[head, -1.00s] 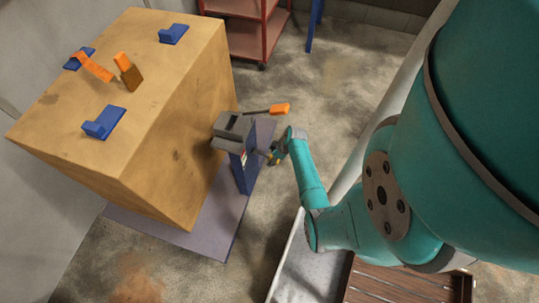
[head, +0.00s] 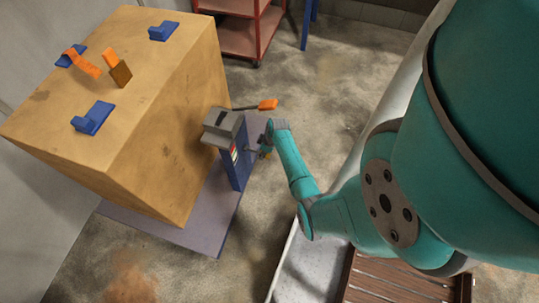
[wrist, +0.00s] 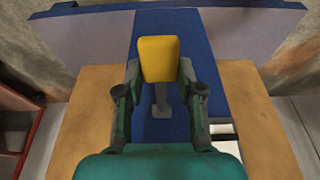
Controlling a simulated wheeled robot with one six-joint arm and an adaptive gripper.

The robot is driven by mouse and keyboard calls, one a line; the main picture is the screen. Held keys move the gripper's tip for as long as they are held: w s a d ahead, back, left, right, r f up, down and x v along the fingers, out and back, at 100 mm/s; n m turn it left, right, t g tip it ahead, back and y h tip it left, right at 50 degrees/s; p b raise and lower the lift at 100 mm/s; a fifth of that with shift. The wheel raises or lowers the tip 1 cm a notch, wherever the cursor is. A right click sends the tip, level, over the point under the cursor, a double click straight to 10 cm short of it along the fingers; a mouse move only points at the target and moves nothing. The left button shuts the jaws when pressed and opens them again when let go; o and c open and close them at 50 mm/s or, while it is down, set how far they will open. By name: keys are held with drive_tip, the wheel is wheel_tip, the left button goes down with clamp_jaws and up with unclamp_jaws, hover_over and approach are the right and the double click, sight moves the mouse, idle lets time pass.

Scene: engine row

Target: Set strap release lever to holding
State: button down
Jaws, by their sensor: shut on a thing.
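A yellow lever handle (wrist: 158,58) on a thin grey stem stands out from the blue post in the wrist view. My gripper (wrist: 160,90) is shut on it, with one finger on each side. In the head view my gripper (head: 264,150) is beside the blue post (head: 236,172), on its right, and mostly hidden by my own wrist. The lever there is small and largely hidden, so its exact angle cannot be told. A small red and white label (head: 234,154) shows on the post, but its marks are too small to read.
A grey housing (head: 222,125) tops the post, with an orange-tipped rod (head: 267,104) reaching right above my gripper. A large wooden block (head: 150,140) with blue brackets and orange straps stands left. A red cart (head: 250,35) is behind.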

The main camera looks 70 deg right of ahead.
drive_tip(key=shift+w+r, duration=0.2)
drive_tip(key=shift+r, duration=0.7)
drive_tip(key=shift+w+r, duration=0.2)
drive_tip(key=shift+r, duration=0.25)
drive_tip(key=c, duration=0.7)
unclamp_jaws()
drive_tip(key=shift+f, duration=0.1)
drive_tip(key=shift+s, duration=0.1)
